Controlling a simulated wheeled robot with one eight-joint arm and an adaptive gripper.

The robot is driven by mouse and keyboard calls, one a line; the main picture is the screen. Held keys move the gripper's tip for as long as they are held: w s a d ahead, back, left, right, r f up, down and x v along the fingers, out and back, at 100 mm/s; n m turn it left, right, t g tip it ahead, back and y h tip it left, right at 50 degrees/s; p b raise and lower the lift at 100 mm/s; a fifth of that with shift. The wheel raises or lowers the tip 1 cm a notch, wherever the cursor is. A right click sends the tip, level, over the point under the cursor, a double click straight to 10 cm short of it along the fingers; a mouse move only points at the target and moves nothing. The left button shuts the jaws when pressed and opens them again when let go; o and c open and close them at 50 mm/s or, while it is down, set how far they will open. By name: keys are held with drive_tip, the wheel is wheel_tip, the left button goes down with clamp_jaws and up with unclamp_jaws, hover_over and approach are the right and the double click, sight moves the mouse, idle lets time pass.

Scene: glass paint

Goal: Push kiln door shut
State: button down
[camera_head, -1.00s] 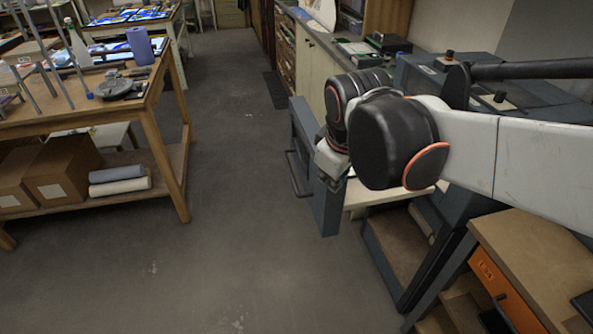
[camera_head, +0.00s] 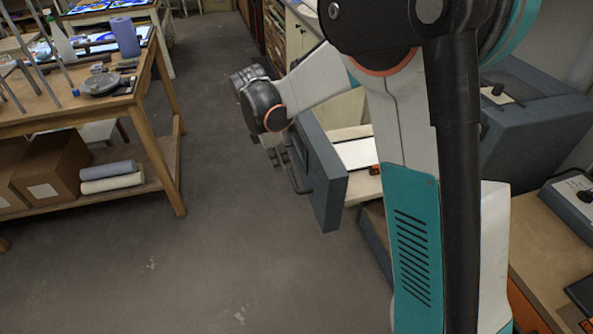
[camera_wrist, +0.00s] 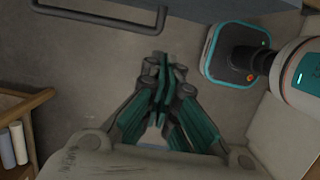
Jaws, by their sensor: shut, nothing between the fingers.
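The kiln door (camera_head: 327,180) is a dark blue-grey panel standing open on the near left side of the kiln (camera_head: 530,115). Its bar handle (camera_head: 297,172) is on the outer face, towards the aisle. My gripper (camera_head: 279,161) points downward just left of the door, beside the handle, with its fingers together and empty. I cannot tell whether it touches the door. In the wrist view my closed fingers (camera_wrist: 165,75) are over the grey floor, and the handle (camera_wrist: 100,17) crosses the top left.
A white sheet (camera_head: 356,153) lies inside the kiln opening behind the door. A wooden workbench (camera_head: 165,120) with rolls and boxes below stands to the left. The aisle floor (camera_head: 215,220) between bench and door is clear.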

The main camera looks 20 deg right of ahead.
drive_tip(key=d+f+b, duration=0.1)
drive_tip(key=f, duration=0.2)
drive_tip(key=d+f+b, duration=0.1)
drive_tip(key=d+f, duration=0.1)
drive_tip(key=f, duration=0.1)
drive_tip(key=d+f+b, duration=0.1)
drive_tip(key=d+f, duration=0.1)
drive_tip(key=f, duration=0.1)
drive_tip(key=shift+d+f, duration=0.25)
drive_tip(key=shift+f, duration=0.15)
drive_tip(key=shift+d, duration=0.5)
drive_tip(key=d+b, duration=0.1)
drive_tip(key=d, duration=4)
drive_tip(key=shift+d, duration=0.3)
drive_tip(key=shift+r, duration=0.1)
